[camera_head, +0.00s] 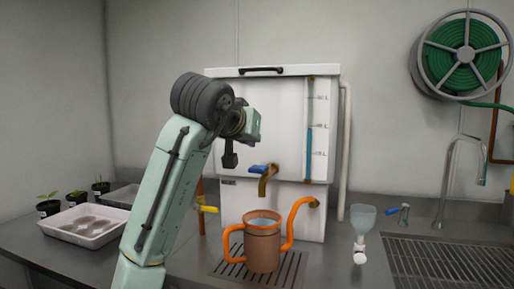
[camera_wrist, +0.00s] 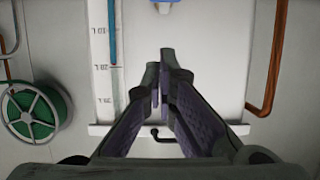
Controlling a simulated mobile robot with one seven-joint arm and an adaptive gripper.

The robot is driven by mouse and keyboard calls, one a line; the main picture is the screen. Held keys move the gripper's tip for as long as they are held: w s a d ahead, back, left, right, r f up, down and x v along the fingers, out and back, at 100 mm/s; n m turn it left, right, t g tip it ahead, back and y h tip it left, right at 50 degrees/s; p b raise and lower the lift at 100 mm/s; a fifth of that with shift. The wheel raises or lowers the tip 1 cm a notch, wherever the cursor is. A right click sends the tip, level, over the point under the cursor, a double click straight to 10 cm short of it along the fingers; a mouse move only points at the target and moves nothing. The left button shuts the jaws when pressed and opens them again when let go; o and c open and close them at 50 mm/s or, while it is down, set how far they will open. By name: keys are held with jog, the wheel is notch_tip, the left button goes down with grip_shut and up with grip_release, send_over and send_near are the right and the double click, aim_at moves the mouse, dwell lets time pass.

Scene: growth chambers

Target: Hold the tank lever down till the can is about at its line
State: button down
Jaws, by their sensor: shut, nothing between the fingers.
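The white tank (camera_head: 285,110) stands at the back of the counter. Its blue lever (camera_head: 258,168) sits over a brass spout (camera_head: 268,184); the lever also shows at the top edge of the wrist view (camera_wrist: 168,3). The brown can (camera_head: 262,247) with orange handle and spout stands upright under the tap. Pale water shows inside its rim; its line cannot be made out. My gripper (camera_wrist: 164,75) is shut and empty, in front of the tank face and apart from the lever. Its fingers are mostly hidden in the head view. No stream shows below the spout.
A sight tube (camera_head: 309,140) with blue water runs up the tank front. The can stands on a drain grate (camera_head: 225,268). A yellow-handled valve (camera_head: 208,209) is left of it, a funnel bottle (camera_head: 361,235) right. Seedling pots and a white tray (camera_head: 85,239) lie left.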

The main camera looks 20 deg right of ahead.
jog(key=s+a+r, duration=0.1)
jog(key=s, duration=0.1)
jog(key=s+a+r+b, duration=0.1)
jog(key=a+r, duration=0.1)
jog(key=shift+s+r, duration=0.2)
jog(key=shift+s, duration=0.2)
dwell(0.8)
